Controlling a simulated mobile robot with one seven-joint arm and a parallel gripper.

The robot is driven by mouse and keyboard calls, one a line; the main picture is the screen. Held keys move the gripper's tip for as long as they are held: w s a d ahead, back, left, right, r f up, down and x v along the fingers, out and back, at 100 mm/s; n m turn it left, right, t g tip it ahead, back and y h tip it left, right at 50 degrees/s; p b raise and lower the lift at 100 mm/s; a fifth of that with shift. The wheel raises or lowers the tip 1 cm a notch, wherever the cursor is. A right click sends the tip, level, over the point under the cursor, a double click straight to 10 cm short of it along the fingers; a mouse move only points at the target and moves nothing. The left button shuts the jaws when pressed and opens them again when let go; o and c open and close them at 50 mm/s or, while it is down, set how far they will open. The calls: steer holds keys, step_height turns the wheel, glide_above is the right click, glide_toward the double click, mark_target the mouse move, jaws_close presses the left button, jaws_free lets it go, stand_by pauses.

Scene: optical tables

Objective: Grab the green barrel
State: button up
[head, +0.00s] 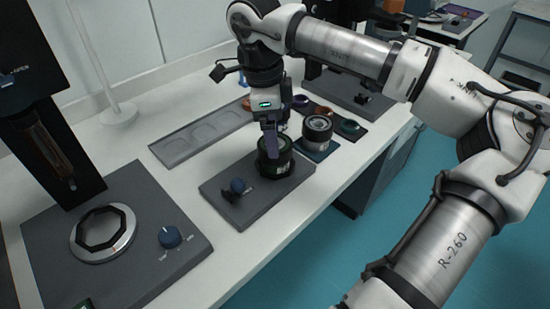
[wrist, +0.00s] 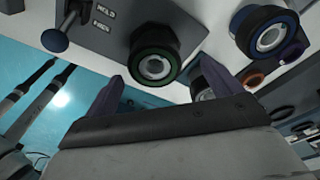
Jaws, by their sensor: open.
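The green barrel (head: 275,163) is a short black cylinder standing upright on a grey plate, partly hidden behind my gripper finger in the head view. In the wrist view the green barrel (wrist: 153,66) shows a green ring around its light, round lens. My gripper (head: 270,138) points down over it. In the wrist view my gripper (wrist: 163,84) is open, with its two purple fingers apart and the barrel appearing between and beyond their tips. Nothing is held. I cannot tell whether a finger touches the barrel.
The grey plate (head: 228,207) also carries a blue-knobbed lever (head: 237,187). A second barrel (head: 317,131) stands close by on a dark mat; in the wrist view a blue-ringed barrel (wrist: 265,35) shows. A shallow grey tray (head: 175,150) lies behind. Bare white bench (head: 262,252) is in front.

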steer(key=f, duration=0.3)
steer(key=f+p, duration=0.1)
steer(key=shift+s+d+f, duration=0.3)
steer(key=shift+s, duration=0.1)
steer(key=shift+f, duration=0.55)
steer(key=c, duration=1.1)
